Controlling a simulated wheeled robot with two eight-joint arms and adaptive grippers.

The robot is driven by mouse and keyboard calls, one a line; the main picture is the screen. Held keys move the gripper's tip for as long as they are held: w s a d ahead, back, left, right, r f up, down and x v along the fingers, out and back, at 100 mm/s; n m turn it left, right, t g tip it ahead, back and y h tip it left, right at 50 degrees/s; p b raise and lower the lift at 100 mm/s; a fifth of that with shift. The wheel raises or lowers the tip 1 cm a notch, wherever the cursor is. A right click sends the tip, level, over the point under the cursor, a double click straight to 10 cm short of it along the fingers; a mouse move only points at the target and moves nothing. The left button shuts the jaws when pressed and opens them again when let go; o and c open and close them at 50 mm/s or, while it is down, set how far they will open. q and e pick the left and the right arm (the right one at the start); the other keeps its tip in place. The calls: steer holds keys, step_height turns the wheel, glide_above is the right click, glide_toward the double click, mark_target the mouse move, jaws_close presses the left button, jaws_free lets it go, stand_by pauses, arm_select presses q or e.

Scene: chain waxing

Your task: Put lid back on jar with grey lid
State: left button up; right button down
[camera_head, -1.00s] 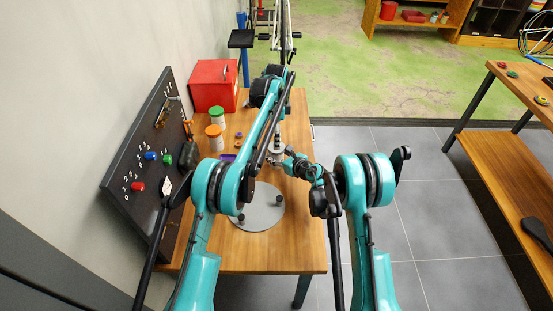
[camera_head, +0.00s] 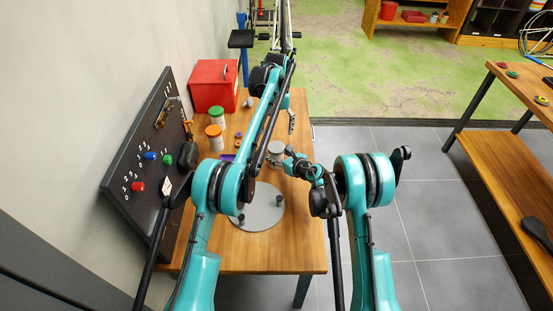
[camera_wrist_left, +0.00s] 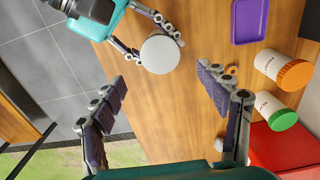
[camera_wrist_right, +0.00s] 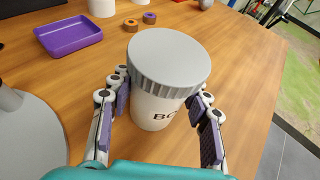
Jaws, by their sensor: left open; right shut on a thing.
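The jar (camera_wrist_right: 157,108) is white with dark lettering and stands upright on the table. Its ribbed grey lid (camera_wrist_right: 168,58) sits on its mouth and looks level. The lid also shows from above in the left wrist view (camera_wrist_left: 160,54) and in the head view (camera_head: 277,147). My right gripper (camera_wrist_right: 158,110) is shut around the jar's body below the lid, one finger on each side. My left gripper (camera_wrist_left: 165,105) is open and empty, apart from the lid. In the head view it (camera_head: 292,120) is behind and right of the jar.
An orange-lidded jar (camera_head: 215,139) and a green-lidded jar (camera_head: 217,117) stand at left, near a red box (camera_head: 213,85). A purple tray (camera_wrist_right: 70,36) and small rings (camera_wrist_right: 130,24) lie nearby. A grey round plate (camera_head: 262,213) is at the front.

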mark_target(276, 147)
stand_by(0.3)
arm_select(q)
steer(key=shift+f, duration=4)
steer(key=c, duration=1.2)
steer(key=o, duration=1.3)
steer(key=shift+o, duration=0.2)
step_height(276, 147, up, 12)
